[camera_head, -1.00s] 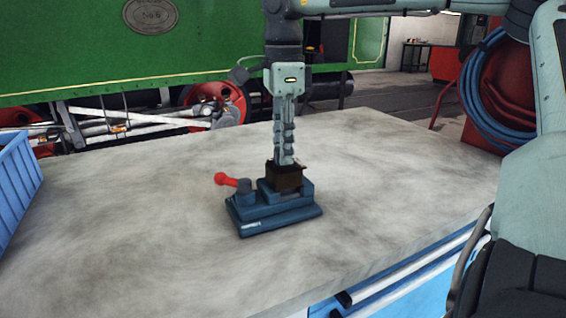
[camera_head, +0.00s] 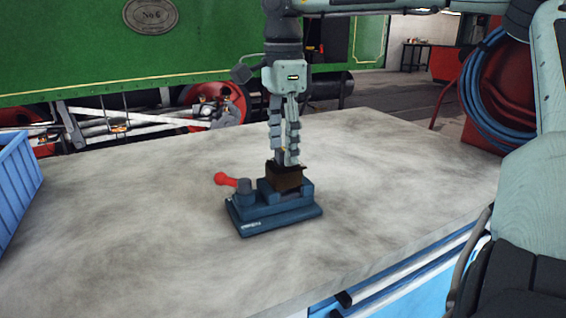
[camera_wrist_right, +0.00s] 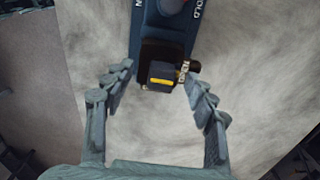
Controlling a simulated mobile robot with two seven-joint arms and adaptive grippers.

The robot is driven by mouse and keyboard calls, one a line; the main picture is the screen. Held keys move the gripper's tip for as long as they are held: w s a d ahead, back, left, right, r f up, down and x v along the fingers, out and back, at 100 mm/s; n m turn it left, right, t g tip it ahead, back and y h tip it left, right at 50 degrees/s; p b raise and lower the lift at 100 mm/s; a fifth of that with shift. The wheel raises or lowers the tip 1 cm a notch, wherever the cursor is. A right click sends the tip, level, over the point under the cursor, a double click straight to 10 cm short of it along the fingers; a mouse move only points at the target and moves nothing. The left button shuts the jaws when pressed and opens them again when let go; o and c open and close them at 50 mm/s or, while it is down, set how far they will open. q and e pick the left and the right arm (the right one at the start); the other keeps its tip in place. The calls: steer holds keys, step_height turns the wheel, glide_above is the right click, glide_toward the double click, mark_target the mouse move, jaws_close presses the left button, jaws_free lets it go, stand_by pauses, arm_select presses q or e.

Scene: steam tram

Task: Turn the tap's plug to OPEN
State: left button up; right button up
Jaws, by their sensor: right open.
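The tap (camera_head: 287,180) appears as a small dark brown block clamped in a blue vice (camera_head: 275,214) on the bench. In the right wrist view the tap (camera_wrist_right: 151,53) is dark, with a squarish plug top (camera_wrist_right: 163,75) carrying a yellow bar. Small lettering stands on a pale plate beside the plug, too small to read surely. My right gripper (camera_head: 284,160) points down over the tap, fingers parted. In the wrist view its fingers (camera_wrist_right: 158,76) stand on either side of the plug, with gaps. My left gripper is not in view.
The vice has a red-knobbed lever (camera_head: 225,179) on its left. A blue crate (camera_head: 16,185) stands at the bench's left edge. The grey bench top (camera_head: 400,180) is otherwise clear. A green locomotive (camera_head: 80,50) stands behind, with hoses (camera_head: 475,95) at right.

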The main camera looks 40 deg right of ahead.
steer(key=shift+r, duration=2.35)
steer(key=shift+s, duration=0.1)
